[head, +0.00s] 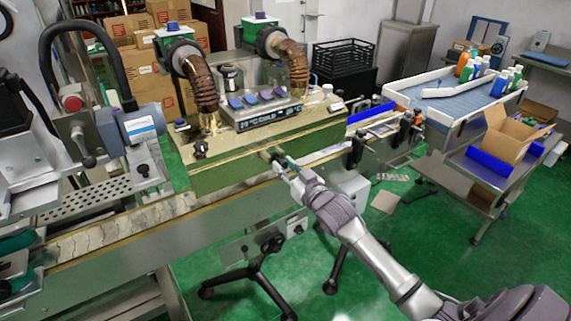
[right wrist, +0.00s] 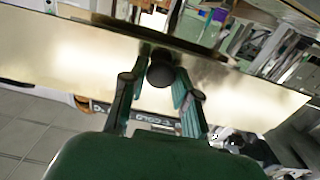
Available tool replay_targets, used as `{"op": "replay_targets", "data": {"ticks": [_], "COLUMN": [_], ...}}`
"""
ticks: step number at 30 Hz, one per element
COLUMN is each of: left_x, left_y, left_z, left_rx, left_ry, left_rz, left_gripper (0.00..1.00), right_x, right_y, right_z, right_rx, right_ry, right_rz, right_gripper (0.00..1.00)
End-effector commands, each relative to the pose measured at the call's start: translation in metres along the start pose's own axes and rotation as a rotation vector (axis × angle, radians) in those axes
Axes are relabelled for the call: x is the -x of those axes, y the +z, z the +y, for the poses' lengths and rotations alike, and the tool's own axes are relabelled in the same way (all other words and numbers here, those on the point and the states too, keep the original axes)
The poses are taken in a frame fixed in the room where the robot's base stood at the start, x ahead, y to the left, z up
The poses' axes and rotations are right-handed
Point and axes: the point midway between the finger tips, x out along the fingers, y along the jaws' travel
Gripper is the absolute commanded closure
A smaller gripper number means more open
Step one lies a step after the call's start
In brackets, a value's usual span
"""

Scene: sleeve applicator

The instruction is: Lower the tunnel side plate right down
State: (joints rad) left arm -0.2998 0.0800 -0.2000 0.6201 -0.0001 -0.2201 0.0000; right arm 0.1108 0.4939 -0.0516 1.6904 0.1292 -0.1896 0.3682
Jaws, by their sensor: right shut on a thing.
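The tunnel side plate (head: 225,178) is the long, shiny panel on the near side of the tunnel, reflecting green in the head view. Its lower edge lies close above the conveyor; I cannot tell whether it touches. In the right wrist view the plate (right wrist: 60,62) is a pale, tilted band across the picture. A round black knob (right wrist: 162,73) stands out from it. My right gripper (head: 277,163) is at the knob, and its green fingers are shut on it from both sides. The fingers also show in the right wrist view (right wrist: 161,88).
The conveyor belt (head: 110,232) runs left to right under the tunnel. Brown hoses (head: 203,88) and a control panel (head: 268,118) stand on the tunnel top. A grey applicator head (head: 138,125) is at the left. A blue table with bottles (head: 455,92) is at the right.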

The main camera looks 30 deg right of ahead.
Motion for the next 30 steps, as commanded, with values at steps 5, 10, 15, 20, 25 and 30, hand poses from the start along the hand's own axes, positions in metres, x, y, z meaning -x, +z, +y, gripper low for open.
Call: {"op": "replay_targets", "data": {"ticks": [5,10,15,20,25,30], "left_x": [-0.012,-0.011,-0.011,-0.011,-0.010,-0.010], "left_y": [0.001,0.001,0.001,0.001,0.002,0.002], "left_z": [0.000,0.000,0.000,0.000,-0.001,-0.001], "left_rx": [0.000,0.000,0.000,0.000,0.000,0.000], "left_ry": [0.000,0.000,0.000,0.000,-0.001,-0.001], "left_rz": [0.000,0.000,0.000,0.000,-0.001,-0.001], "left_gripper": [1.00,1.00,1.00,1.00,1.00,1.00], "right_x": [0.002,0.003,0.003,0.002,0.002,0.015], "right_y": [0.037,0.037,0.037,0.034,0.033,0.033], "right_z": [-0.002,-0.002,-0.002,-0.001,-0.001,-0.001], "right_rx": [-0.004,-0.003,-0.003,-0.003,-0.002,-0.002], "right_ry": [0.000,0.000,0.001,0.000,0.000,0.000], "right_rz": [-0.024,-0.027,-0.027,-0.021,-0.018,-0.018], "right_gripper": [1.00,1.00,0.53,0.46,0.46,0.46]}}
